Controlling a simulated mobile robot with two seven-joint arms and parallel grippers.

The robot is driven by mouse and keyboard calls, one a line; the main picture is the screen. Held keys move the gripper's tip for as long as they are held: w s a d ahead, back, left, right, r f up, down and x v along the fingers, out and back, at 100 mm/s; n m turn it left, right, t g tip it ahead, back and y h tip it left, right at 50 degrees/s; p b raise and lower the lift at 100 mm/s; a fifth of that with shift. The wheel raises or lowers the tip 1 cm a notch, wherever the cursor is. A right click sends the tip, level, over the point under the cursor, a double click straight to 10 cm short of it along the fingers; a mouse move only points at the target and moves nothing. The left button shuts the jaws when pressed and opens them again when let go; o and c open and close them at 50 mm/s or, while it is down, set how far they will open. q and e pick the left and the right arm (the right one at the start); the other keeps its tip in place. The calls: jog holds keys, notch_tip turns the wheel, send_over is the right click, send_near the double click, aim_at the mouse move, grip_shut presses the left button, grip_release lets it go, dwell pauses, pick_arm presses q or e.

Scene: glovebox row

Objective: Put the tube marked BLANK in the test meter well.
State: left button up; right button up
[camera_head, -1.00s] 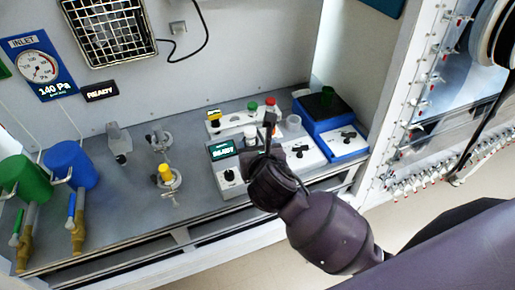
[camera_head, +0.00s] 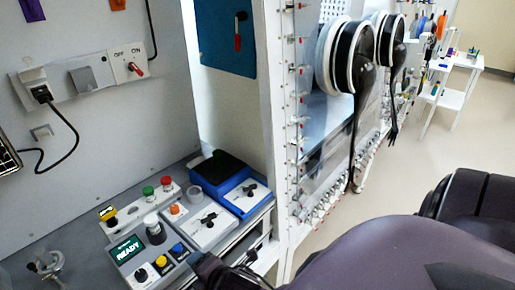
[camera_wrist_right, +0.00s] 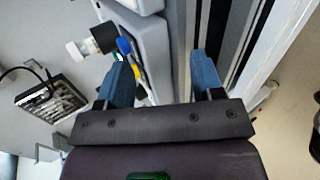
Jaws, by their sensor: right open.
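The test meter (camera_head: 127,250), a grey box with a lit READY screen, stands at the lower left of the head view. A pale rack (camera_head: 128,207) behind holds a green-capped tube (camera_head: 148,192) and a red-capped tube (camera_head: 166,182). No BLANK marking is readable. My right gripper is open and empty in the wrist view (camera_wrist_right: 163,82), with coloured knobs (camera_wrist_right: 125,46) beside its left finger. In the head view its tips are not clear. My left gripper is not in view.
A white box (camera_head: 205,232) with a black knob and a blue device (camera_head: 232,182) with a black top stand right of the meter. The white frame post (camera_head: 278,130) rises at the bench's right end. A switch panel (camera_head: 125,65) is on the back wall.

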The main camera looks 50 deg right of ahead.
jog(key=s+d+f+m, duration=0.8)
jog(key=s+m, duration=0.3)
jog(key=m, duration=0.7)
jog(key=shift+f, duration=0.45)
